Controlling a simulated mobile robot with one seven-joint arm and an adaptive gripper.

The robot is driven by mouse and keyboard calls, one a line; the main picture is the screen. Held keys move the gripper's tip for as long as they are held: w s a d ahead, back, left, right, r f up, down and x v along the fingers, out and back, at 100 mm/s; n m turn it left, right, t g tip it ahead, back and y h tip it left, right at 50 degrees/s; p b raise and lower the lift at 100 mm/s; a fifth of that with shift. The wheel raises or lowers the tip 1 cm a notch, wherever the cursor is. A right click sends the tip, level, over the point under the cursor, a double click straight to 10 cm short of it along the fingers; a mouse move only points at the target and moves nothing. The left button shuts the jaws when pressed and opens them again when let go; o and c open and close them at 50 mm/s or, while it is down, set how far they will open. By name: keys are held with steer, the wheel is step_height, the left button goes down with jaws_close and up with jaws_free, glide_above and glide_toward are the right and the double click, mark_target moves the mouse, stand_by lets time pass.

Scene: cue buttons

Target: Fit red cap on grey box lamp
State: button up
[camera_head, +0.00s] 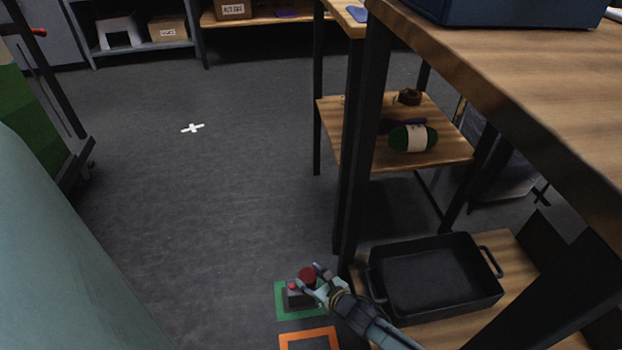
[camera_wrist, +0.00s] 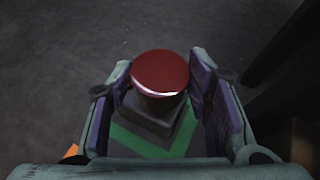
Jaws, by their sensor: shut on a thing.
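A dark red round cap (camera_wrist: 159,73) is between the fingers of my gripper (camera_wrist: 160,90) in the wrist view. My gripper (camera_head: 312,281) is shut on the cap, which also shows in the head view (camera_head: 307,274). Right below the cap is the grey box lamp (camera_wrist: 148,118), standing inside a green square outline on the floor. In the head view the grey box (camera_head: 297,298) is partly hidden by my gripper, and a small red spot shows at its left. I cannot tell whether the cap touches the box.
The green outline (camera_head: 283,311) and an orange outline (camera_head: 308,334) lie on the dark floor. Close on the right stands a wooden shelf table with dark legs (camera_head: 349,190). A black tray (camera_head: 435,279) sits on its low shelf.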

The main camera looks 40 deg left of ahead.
steer(key=shift+r, duration=0.2)
steer(key=shift+r+p, duration=0.5)
steer(key=shift+p, duration=0.25)
steer(key=shift+r+p, duration=0.1)
steer(key=shift+p, duration=0.2)
stand_by(0.3)
steer(key=shift+f+b, duration=0.8)
steer(key=shift+f, duration=0.45)
stand_by(0.4)
steer(key=o, duration=0.7)
steer(key=shift+c, duration=0.2)
